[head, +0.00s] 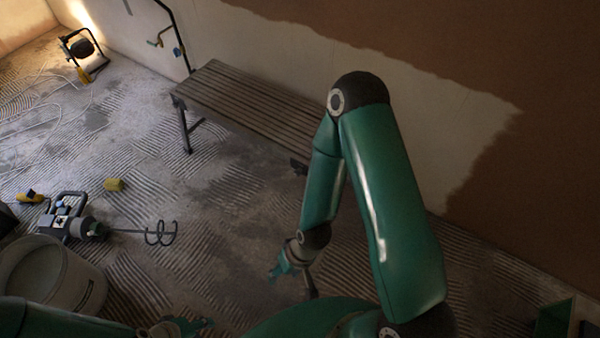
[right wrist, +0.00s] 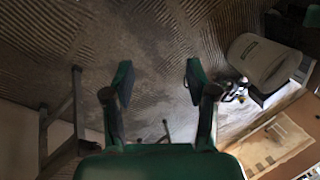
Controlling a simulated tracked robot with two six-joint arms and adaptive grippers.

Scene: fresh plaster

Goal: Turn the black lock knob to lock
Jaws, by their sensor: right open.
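I cannot make out a black lock knob for certain in either view. A slatted bench (head: 250,105) with dark folding legs stands along the wall; a small dark part (head: 299,167) shows under its near right end, partly hidden by my right arm. My right gripper (head: 284,268) hangs in front of the bench, pointing down and left, apart from it. In the right wrist view it is open and empty (right wrist: 158,82), with a bench leg (right wrist: 60,120) off to the left. My left gripper (head: 190,327) is low at the bottom edge, its fingers too small to read.
A pale bucket (head: 50,275) stands at lower left, beside a mixer (head: 75,218) with a spiral paddle. A yellow block (head: 114,185) lies on the ridged floor. A work lamp (head: 82,52) and cables lie at the far left. The floor before the bench is clear.

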